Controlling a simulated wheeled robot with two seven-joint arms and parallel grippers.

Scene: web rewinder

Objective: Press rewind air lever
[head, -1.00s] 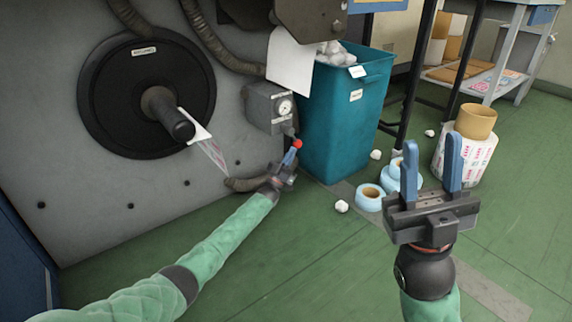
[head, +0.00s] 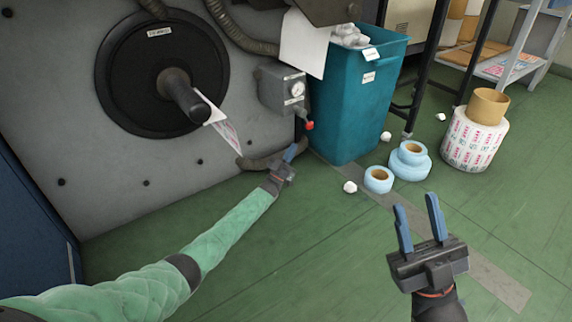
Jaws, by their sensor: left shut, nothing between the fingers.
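The rewind air lever (head: 306,118) hangs below a grey box with a round gauge (head: 297,89) on the machine's side. Its tip is a red knob (head: 309,126). My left gripper (head: 291,152) is shut and empty. It is below and a little left of the red knob in the picture, with a visible gap between them. My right gripper (head: 418,206) is open and empty, fingers up, over the floor at the lower right, well away from the lever.
A teal bin (head: 345,120) with white scrap stands just right of the lever. A black roll disc with a shaft (head: 185,98) is on the machine at left. A hose (head: 258,162) runs beside my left gripper. Blue rolls (head: 410,160) and a printed roll (head: 473,140) stand on the floor.

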